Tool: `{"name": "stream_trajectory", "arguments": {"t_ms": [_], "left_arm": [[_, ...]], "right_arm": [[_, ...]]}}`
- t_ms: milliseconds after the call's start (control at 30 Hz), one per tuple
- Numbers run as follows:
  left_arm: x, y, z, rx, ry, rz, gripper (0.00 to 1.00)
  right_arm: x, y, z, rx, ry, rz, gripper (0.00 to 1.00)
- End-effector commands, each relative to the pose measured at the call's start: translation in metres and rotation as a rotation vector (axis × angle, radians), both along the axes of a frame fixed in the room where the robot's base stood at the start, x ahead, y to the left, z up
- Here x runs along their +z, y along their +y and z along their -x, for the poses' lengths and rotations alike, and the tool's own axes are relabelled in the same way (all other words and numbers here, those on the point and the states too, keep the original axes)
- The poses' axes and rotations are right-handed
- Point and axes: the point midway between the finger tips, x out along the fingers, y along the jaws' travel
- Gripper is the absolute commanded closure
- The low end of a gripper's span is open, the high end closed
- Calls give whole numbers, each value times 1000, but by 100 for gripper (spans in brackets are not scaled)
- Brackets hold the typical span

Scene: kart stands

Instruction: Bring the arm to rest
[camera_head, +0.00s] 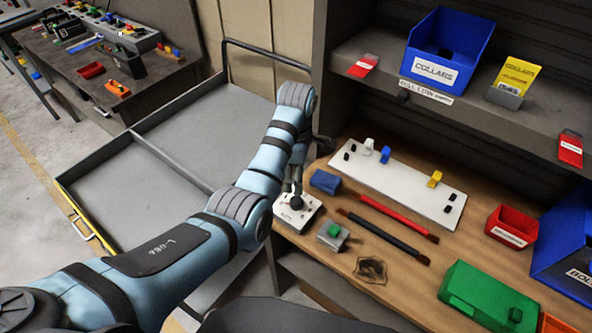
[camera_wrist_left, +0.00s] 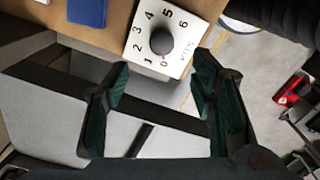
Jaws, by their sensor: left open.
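My left arm (camera_head: 180,245) reaches in from the lower left to the near-left corner of the wooden bench. My left gripper (camera_head: 293,190) points down there, partly hidden by the wrist, close to a white dial box (camera_head: 310,213) with a black knob. In the left wrist view the two dark green fingers (camera_wrist_left: 162,88) are spread apart with nothing between them. The black knob (camera_wrist_left: 160,40) lies beyond the fingertips, ringed by numbers 0 to 6, with a small red mark near 0. Whether the gripper touches the box cannot be told. My right gripper does not show.
A shelf (camera_head: 480,120) overhangs behind. A grey flatbed cart (camera_head: 190,130) stands left; open floor (camera_head: 25,170) lies beyond.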

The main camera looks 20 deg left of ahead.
Motion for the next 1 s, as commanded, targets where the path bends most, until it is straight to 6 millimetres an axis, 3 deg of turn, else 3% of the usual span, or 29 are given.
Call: {"name": "stream_trajectory", "arguments": {"t_ms": [200, 633, 767, 900, 1000], "left_arm": [[20, 0, 0, -1, 0, 0, 49], [17, 1, 1, -7, 0, 1, 49], [-23, 17, 20, -132, -22, 9, 49], [-92, 56, 82, -464, -92, -28, 49], [-118, 78, 130, -702, -129, -80, 49]], "right_arm": [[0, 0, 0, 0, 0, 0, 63], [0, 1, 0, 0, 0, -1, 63], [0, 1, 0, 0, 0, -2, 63], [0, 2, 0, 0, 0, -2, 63], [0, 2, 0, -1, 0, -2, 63]]}}
